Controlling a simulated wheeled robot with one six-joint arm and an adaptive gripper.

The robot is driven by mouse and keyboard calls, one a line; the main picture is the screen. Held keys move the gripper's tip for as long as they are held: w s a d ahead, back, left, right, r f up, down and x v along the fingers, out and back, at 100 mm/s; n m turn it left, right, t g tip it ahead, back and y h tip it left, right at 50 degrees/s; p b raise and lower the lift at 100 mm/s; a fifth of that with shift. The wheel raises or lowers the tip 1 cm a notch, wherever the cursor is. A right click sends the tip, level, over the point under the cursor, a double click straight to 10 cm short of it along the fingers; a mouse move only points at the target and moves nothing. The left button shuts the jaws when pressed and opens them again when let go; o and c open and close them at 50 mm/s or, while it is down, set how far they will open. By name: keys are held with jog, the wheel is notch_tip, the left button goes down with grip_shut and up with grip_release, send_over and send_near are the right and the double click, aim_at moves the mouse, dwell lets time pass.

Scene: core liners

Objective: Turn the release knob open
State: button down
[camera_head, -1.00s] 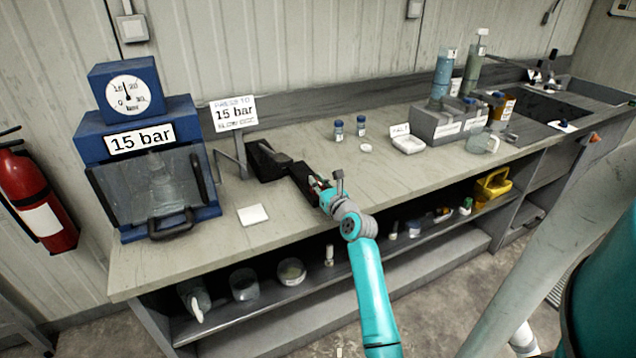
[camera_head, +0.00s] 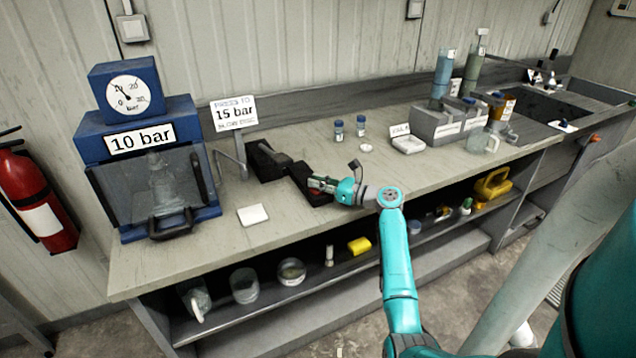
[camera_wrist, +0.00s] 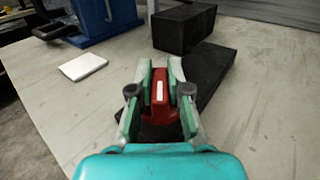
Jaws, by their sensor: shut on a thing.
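The red release knob (camera_wrist: 160,94) with a white stripe sits on a dark block (camera_wrist: 217,66) on the bench. In the wrist view the knob is between my gripper's green-padded fingers (camera_wrist: 160,84), which are shut on it from both sides. In the head view my gripper (camera_head: 320,184) is low over the dark block, and the knob is mostly hidden by the fingers. The blue press (camera_head: 91,150) at the left shows "10 bar" on its label (camera_head: 139,138). Its round gauge (camera_head: 128,95) has a needle pointing up-left.
A white square (camera_head: 252,214) lies on the bench in front. A grey rack (camera_head: 437,123) is farther right.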

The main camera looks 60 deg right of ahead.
jog(key=n+g+y, duration=0.1)
jog(key=n+y, duration=0.1)
jog(key=y, duration=0.2)
jog(key=n+g+y, duration=0.1)
jog(key=n+y, duration=0.2)
jog(key=shift+d+r+g+y, duration=0.1)
jog(key=shift+g+y, duration=0.3)
jog(key=shift+n+g+y, duration=1.1)
jog(key=shift+n+y, duration=0.2)
jog(key=shift+y, duration=0.2)
jog(key=shift+f+n+g+y, duration=0.2)
jog(key=shift+n+g+y, duration=0.6)
jog(key=shift+g, duration=0.2)
jog(key=c, duration=1.1)
grip_release()
jog(key=shift+c, duration=0.2)
jog(key=shift+r, duration=0.1)
notch_tip(320, 180, up, 10)
jog(key=shift+f, duration=0.1)
jog(key=shift+o, duration=0.3)
